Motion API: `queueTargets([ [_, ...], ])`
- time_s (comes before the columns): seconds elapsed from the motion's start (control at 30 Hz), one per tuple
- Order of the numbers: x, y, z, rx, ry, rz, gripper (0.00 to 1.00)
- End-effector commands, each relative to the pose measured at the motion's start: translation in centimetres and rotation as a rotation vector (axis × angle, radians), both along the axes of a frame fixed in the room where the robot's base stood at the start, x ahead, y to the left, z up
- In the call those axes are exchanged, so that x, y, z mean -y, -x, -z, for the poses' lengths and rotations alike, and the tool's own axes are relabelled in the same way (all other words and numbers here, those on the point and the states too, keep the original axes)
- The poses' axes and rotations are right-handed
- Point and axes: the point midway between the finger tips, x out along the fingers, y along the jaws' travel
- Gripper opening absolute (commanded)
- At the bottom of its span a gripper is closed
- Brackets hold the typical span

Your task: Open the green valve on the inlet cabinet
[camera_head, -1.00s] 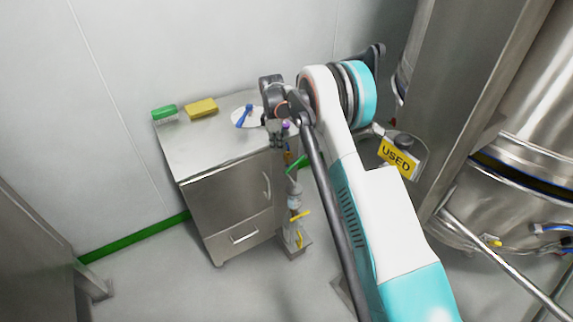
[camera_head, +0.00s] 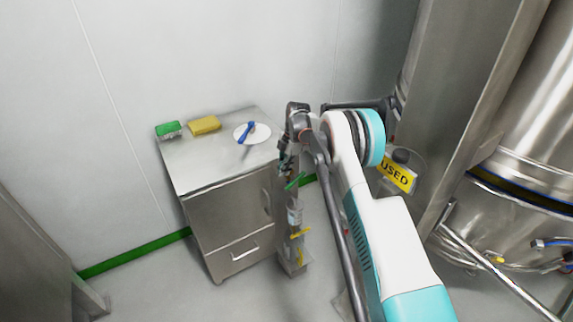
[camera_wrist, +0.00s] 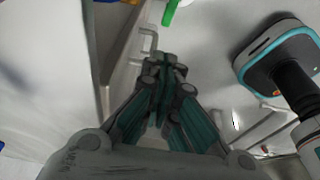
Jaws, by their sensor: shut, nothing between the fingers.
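The green valve handle (camera_head: 296,182) is on a slim upright pipe assembly beside the right side of a steel cabinet (camera_head: 229,213). A green piece, likely the same handle, shows at the top of the wrist view (camera_wrist: 170,12), beyond the fingertips. My gripper (camera_head: 285,168) points down just above and left of the green handle in the head view. In the wrist view my gripper (camera_wrist: 165,62) has its fingers together and empty, apart from the green piece. The arm hides part of the pipe's top.
A yellow handle (camera_head: 300,232) sits lower on the same pipe. On the cabinet top are a green-topped brush (camera_head: 168,130), a yellow sponge (camera_head: 204,125) and a white plate (camera_head: 262,133) with a blue tool. A yellow USED sign (camera_head: 397,176) and steel vessel (camera_head: 520,150) stand right.

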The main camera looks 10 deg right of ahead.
Motion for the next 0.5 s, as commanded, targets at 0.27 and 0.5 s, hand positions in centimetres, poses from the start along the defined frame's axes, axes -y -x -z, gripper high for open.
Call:
queueTargets([
  [0.27,0.3,-0.1,4.8,-0.001,0.0,0.003,0.0],
  [0.5,1.3,-0.4,6.3,0.0,0.0,0.002,0.0],
])
